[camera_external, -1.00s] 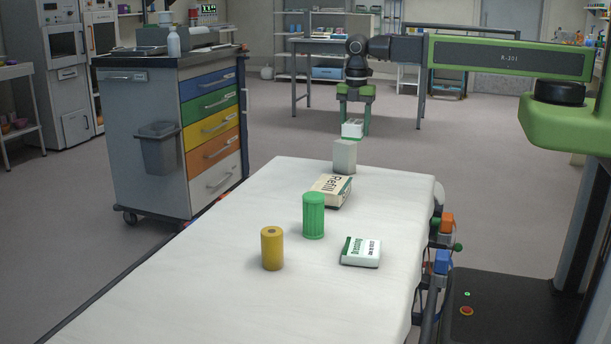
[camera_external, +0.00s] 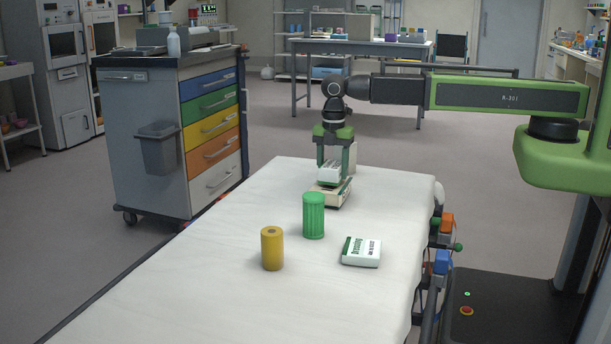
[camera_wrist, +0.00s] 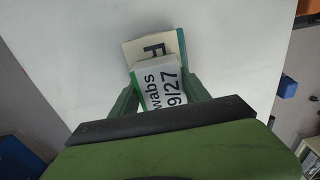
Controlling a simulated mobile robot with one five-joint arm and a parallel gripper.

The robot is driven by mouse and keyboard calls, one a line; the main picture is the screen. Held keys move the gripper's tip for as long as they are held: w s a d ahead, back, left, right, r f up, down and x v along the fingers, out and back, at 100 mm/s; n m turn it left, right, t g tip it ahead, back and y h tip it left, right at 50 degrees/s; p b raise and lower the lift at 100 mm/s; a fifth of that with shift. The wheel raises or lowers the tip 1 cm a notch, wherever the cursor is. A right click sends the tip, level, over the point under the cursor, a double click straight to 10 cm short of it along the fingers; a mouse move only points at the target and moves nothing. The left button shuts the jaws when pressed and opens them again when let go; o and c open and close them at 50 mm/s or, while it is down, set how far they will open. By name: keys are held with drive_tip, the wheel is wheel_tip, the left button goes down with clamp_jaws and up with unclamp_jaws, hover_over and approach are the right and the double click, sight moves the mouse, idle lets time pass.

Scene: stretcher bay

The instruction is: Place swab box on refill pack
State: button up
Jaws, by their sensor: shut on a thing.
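The swab box (camera_external: 329,173) is a small white box with dark lettering. It is between the green fingers of my gripper (camera_external: 333,177), which is shut on it. The refill pack (camera_external: 330,197) is cream with a dark green edge and lies flat on the stretcher. The swab box is over the refill pack; I cannot tell whether they touch. In the wrist view the swab box (camera_wrist: 166,86) covers part of the refill pack (camera_wrist: 150,49), with the pack's far part showing beyond it.
A green ribbed canister (camera_external: 313,216), a yellow cylinder (camera_external: 272,248) and a dressing pack (camera_external: 361,252) are nearer on the white stretcher (camera_external: 215,290). A pale grey block (camera_external: 353,157) stands just behind my gripper. A drawer cart (camera_external: 160,130) is at the left.

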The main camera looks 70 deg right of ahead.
sight(333, 163)
drive_tip(key=shift+f, duration=0.5)
drive_tip(key=o, duration=1.4)
wheel_tip(333, 163, up, 13)
drive_tip(key=p, duration=1.3)
drive_tip(key=s+d+m, duration=0.3)
drive_tip(key=d+m, duration=0.2)
drive_tip(key=m, duration=0.1)
drive_tip(key=s+d+m, duration=0.3)
drive_tip(key=d+m, duration=0.2)
drive_tip(key=m, duration=0.1)
drive_tip(key=s+d+m, duration=0.3)
drive_tip(key=d+m, duration=0.2)
drive_tip(key=m, duration=0.1)
drive_tip(key=shift+s+d+f, duration=0.3)
drive_tip(key=shift+d+f, duration=0.05)
